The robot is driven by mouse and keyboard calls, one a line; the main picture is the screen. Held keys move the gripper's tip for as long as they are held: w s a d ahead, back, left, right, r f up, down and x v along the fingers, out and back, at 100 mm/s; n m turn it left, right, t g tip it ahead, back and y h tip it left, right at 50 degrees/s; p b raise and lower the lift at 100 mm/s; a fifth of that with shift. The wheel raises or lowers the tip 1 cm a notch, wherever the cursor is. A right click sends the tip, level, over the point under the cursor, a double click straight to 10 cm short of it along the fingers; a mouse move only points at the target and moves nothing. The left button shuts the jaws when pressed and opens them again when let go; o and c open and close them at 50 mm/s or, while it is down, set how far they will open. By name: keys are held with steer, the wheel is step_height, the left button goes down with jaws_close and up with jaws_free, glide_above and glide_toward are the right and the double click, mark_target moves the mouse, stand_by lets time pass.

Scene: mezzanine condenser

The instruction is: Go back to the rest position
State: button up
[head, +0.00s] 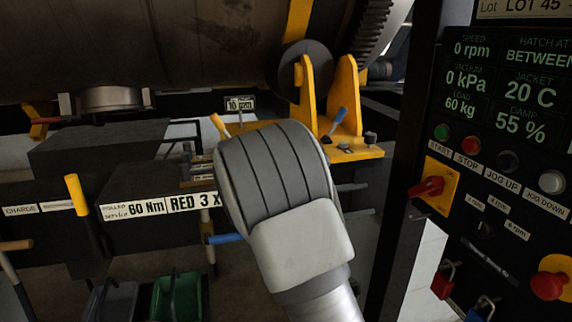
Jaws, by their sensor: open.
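One part of my own arm, a rounded grey and white link, rises from the bottom of the head view and fills the middle. My gripper does not show; it is out of the picture or hidden behind this link. The link also hides part of the machine behind it. No object held by my gripper can be seen.
A control panel (493,150) with buttons and a red switch (427,187) stands close on the right. A large drum (170,45) hangs above, with a yellow roller bracket (343,100) below it. Dark boxes (95,150) and a green bin (178,298) are left.

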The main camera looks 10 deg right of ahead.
steer(key=s+f+m+g+y, duration=0.2)
steer(key=s+m+y, duration=0.3)
steer(key=s+y, duration=0.65)
steer(key=s+a+r+m+t+y, duration=0.2)
steer(key=s+a+m+t+y, duration=0.3)
steer(key=s+a, duration=0.9)
steer(key=shift+s+t+y, duration=0.2)
steer(key=shift+t+y, duration=0.5)
steer(key=shift+y, duration=0.05)
steer(key=shift+c, duration=0.8)
steer(key=shift+d, duration=0.1)
steer(key=shift+d, duration=0.1)
